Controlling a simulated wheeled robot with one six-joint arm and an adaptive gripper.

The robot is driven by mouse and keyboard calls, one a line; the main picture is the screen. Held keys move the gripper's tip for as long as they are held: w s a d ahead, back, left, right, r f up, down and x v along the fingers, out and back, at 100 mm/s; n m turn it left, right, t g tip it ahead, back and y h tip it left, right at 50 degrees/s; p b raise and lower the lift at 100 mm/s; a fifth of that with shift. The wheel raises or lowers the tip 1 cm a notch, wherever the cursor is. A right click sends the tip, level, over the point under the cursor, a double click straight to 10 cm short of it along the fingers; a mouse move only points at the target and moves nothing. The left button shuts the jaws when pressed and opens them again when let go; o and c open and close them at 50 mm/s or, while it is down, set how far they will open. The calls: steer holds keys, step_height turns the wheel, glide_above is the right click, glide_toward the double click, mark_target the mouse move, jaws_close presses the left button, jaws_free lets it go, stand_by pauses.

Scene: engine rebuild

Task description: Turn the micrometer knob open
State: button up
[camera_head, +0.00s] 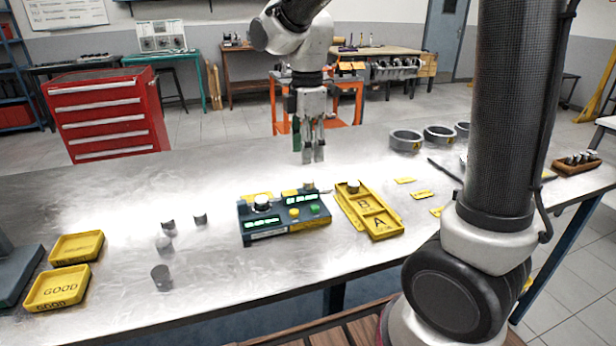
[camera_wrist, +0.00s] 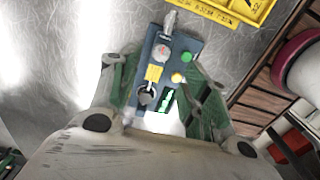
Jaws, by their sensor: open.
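A dark blue gauge box (camera_head: 262,233) with green lit displays, a yellow button (camera_head: 293,212) and a green button (camera_head: 314,209) sits on the metal bench. A round silver-topped knob (camera_head: 261,203) stands on its left part. A smaller metal cylinder (camera_head: 309,186) shows at its back right. I cannot tell for sure which of the two is the micrometer knob. My gripper (camera_head: 308,157) hangs fingers down above the bench, behind the box, empty and open, touching nothing. In the wrist view, the box (camera_wrist: 175,70) shows between the spread green fingers.
A yellow A/B tray (camera_head: 377,225) is just right of the box. Grey rings (camera_head: 405,140) stand at the back right. The bench (camera_head: 125,215) is bare between the GOOD trays and the back edge.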

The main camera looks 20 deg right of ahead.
mark_target(308, 180)
steer(key=shift+n, duration=0.5)
steer(key=shift+f, duration=0.25)
step_height(308, 180, down, 7)
steer(key=shift+f, duration=0.2)
steer(key=shift+c, duration=0.5)
jaws_close()
